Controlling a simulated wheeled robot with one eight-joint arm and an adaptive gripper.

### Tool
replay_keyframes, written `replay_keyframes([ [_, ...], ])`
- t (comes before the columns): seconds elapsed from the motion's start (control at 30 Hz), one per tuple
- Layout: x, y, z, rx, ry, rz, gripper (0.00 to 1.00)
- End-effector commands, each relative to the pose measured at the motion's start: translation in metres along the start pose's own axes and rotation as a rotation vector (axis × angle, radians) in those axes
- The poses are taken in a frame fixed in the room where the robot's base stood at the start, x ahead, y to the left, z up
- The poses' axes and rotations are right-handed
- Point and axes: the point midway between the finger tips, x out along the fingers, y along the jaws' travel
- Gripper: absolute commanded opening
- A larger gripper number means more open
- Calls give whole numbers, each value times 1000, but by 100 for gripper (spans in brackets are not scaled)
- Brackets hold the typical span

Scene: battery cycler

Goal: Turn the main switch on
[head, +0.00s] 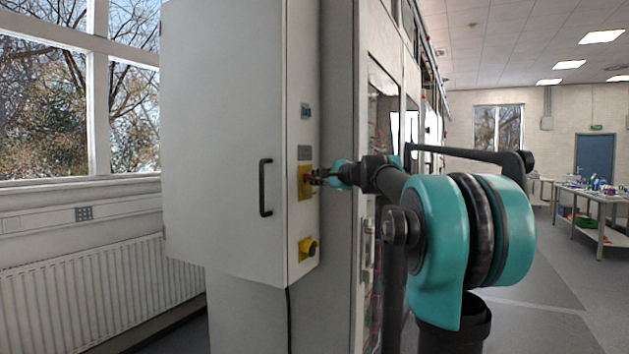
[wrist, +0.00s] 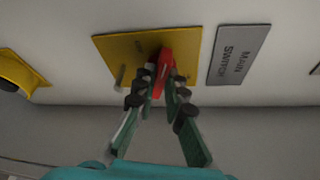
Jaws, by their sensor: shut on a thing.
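The main switch is a red handle (wrist: 163,72) on a yellow plate (wrist: 112,54), beside a grey label reading MAIN SWITCH (wrist: 239,55) in the wrist view. In the head view the yellow plate (head: 304,173) is on the narrow side of the white cabinet. My gripper (wrist: 160,82) has its fingertips on both sides of the red handle and is shut on it. In the head view my gripper (head: 313,177) reaches the switch from the right and hides most of the handle. The handle's exact angle is hard to read.
Below the switch is another yellow plate with a dark knob (head: 308,247). A small display (head: 306,112) sits above. The cabinet door has a black handle (head: 265,187). Racks stand behind my arm. A radiator (head: 95,290) is at left; open floor and a table (head: 600,200) are at right.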

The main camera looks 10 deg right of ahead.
Motion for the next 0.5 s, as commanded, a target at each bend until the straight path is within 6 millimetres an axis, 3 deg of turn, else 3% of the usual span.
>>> replay_keyframes([
  [0.5,0,-3,-2,450,1,189,0],
])
